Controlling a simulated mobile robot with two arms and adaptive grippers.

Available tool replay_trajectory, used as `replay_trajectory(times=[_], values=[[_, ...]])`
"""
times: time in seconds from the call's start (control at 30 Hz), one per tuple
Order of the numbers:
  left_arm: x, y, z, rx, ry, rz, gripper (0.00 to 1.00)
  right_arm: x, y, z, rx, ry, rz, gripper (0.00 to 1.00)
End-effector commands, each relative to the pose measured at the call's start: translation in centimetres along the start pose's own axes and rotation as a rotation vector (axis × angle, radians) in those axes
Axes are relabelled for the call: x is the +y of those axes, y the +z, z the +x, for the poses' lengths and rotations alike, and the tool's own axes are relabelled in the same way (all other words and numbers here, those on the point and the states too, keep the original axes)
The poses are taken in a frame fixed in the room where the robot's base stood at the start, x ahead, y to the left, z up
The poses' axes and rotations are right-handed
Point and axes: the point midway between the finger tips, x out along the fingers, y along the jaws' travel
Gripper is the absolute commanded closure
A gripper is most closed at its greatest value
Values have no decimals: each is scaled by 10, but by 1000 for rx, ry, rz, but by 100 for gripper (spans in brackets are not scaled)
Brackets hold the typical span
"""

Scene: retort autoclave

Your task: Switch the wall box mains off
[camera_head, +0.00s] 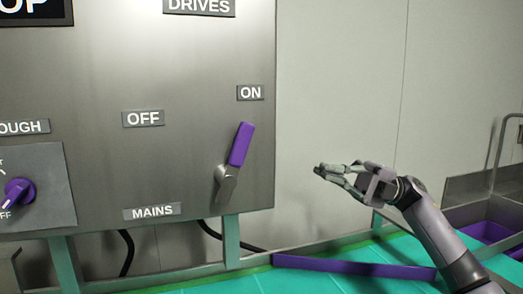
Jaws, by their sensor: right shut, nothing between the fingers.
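The grey wall box (100,80) fills the left of the head view. Its mains lever has a purple handle (241,144) on a metal base (226,184). The lever leans up and slightly right, toward the ON label (250,93). The OFF label (143,118) is to its left, and the MAINS label (152,211) is below left. My right gripper (320,170) is shut and empty, right of the lever and apart from it, with its fingers pointing left. My left gripper is not in view.
A purple rotary knob (19,191) sits on a panel at the box's lower left. A purple strip (350,266) lies on the green surface (230,284) below. A metal tray (470,205) stands at the right. Clear space lies between gripper and lever.

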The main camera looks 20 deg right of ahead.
Motion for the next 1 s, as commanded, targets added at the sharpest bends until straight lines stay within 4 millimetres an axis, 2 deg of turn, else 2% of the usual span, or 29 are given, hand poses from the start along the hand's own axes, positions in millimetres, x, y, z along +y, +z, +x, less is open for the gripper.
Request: replay_trajectory(times=[0.13, 0.27, 0.5, 0.7, 0.9, 1.0], values=[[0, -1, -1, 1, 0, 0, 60, 0, 0, 2, 0, 1, 0, 100], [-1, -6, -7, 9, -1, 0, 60, 2, 0, 14, 2, 1, 0, 100], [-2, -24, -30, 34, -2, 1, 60, 5, -1, 62, 4, 2, 1, 100], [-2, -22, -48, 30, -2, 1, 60, 4, 0, 104, 3, 2, 1, 100], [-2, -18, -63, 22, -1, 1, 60, 3, 0, 131, 1, 2, 1, 100], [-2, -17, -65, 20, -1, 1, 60, 2, 0, 138, -1, 2, 0, 100]])
